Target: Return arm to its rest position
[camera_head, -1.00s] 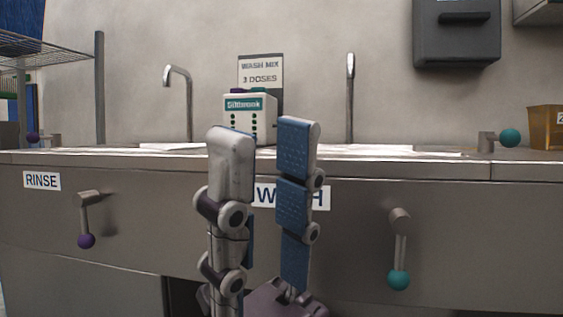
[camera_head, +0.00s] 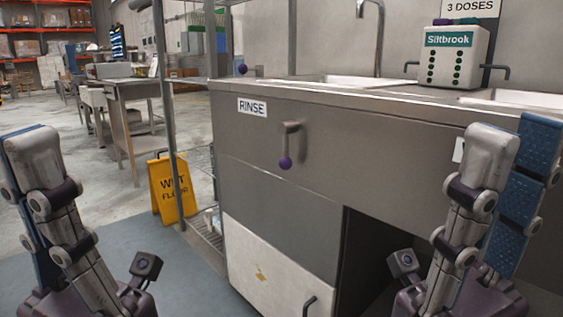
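My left gripper (camera_head: 20,140) stands at the lower left edge, fingers pointing up. Its grey finger is plain, and parts of a blue-padded finger show behind it, partly cut off by the frame. My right gripper (camera_head: 520,135) stands at the lower right, fingers up. Its grey finger and blue-padded finger are apart with nothing between them. Both grippers look open and empty. The right one overlaps the front of the steel sink unit (camera_head: 350,140) in the picture; I cannot tell the distance to it.
The sink unit carries a RINSE label (camera_head: 252,107), a purple-knobbed lever (camera_head: 286,162) and a Siltbrook dispenser (camera_head: 453,57). A yellow wet-floor sign (camera_head: 172,190) stands beside a rack post. A steel table (camera_head: 125,90) is farther back left. Open floor lies between the arms and table.

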